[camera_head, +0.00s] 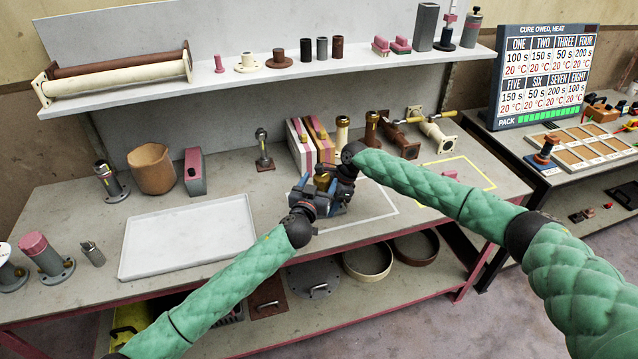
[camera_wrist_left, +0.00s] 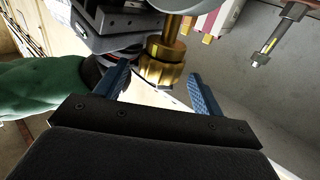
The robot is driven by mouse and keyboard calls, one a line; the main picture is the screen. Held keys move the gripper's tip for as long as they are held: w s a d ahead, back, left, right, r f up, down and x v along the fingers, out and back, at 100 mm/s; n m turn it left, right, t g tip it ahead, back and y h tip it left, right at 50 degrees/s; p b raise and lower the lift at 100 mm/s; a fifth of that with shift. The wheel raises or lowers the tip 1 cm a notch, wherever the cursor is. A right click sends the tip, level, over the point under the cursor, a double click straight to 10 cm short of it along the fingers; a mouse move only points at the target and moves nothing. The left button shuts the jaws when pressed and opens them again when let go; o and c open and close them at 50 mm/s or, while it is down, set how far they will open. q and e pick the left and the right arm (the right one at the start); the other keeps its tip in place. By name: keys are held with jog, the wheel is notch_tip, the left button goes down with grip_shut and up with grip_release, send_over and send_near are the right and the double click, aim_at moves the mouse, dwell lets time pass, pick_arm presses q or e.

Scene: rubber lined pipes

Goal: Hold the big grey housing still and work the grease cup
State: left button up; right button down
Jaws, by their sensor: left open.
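The brass grease cup (camera_wrist_left: 163,62) shows in the left wrist view as a gold stem with a knurled lower end. It is also in the head view (camera_head: 322,181), at the middle of the bench. My left gripper (camera_wrist_left: 160,71) is open, its two blue fingers on either side of the cup's knurled end, with a gap visible on the right. In the head view my left gripper (camera_head: 308,192) comes in from the left.
A white tray (camera_head: 135,245) lies on the bench at left. Pink-and-cream blocks (camera_head: 300,143) stand close behind the housing. Brass-handled pipe fittings (camera_head: 432,130) lie to the right. A shelf (camera_head: 230,76) with pipes and parts runs along the back.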

pick_arm(q)
jog(key=c, duration=1)
jog(key=shift+a+f+m+g+h, duration=0.15)
jog(key=shift+m+g+h, duration=0.25)
jog(key=shift+m+h, duration=0.45)
jog(key=o, duration=1)
jog(key=v, duration=1.2)
jog(key=shift+a, duration=0.15)
jog(key=shift+w, duration=0.15)
